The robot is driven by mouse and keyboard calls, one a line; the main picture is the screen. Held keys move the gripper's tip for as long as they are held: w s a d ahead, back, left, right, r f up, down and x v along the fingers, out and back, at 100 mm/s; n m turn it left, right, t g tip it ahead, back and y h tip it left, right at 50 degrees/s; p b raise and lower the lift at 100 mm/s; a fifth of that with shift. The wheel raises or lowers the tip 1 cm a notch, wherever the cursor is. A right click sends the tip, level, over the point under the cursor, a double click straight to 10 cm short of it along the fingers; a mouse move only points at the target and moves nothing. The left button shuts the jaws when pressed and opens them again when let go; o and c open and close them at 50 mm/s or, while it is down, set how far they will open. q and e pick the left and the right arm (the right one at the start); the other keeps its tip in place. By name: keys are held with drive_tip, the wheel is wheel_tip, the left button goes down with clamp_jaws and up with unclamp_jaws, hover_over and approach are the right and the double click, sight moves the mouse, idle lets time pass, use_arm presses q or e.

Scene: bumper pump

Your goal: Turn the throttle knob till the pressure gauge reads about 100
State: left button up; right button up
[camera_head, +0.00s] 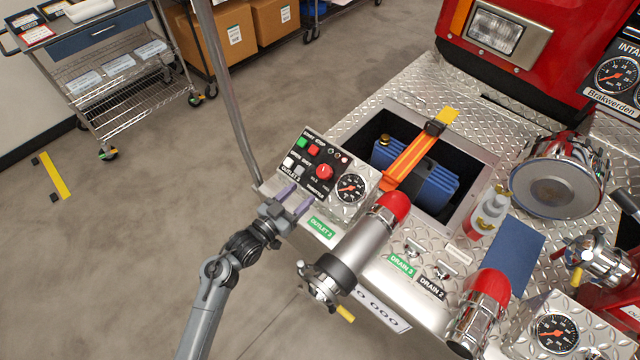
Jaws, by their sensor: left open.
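A black control panel (312,167) sits on the bumper's left end. A red round knob (323,171), which looks like the throttle knob, is at its lower right, among smaller coloured buttons. A round pressure gauge (351,187) with a dark dial and an orange needle is just right of the knob; its reading is too small to tell. My left gripper (297,197) is open and empty, with its two purple fingers pointing towards the panel. It is below and left of the knob, apart from it. My right gripper is not in view.
A capped outlet pipe (368,238) stands right of my left gripper. An open bumper well (470,178) holds a blue case (425,180) under an orange strap (410,160). Another gauge (557,333) is at lower right.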

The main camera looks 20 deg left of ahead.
sight(321, 175)
use_arm(q)
drive_tip(key=b+x, duration=0.3)
drive_tip(key=x, duration=0.8)
drive_tip(key=shift+w+f, duration=0.1)
drive_tip(key=shift+w, duration=0.3)
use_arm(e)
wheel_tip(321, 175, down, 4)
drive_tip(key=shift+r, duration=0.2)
use_arm(q)
drive_tip(key=shift+c, duration=0.3)
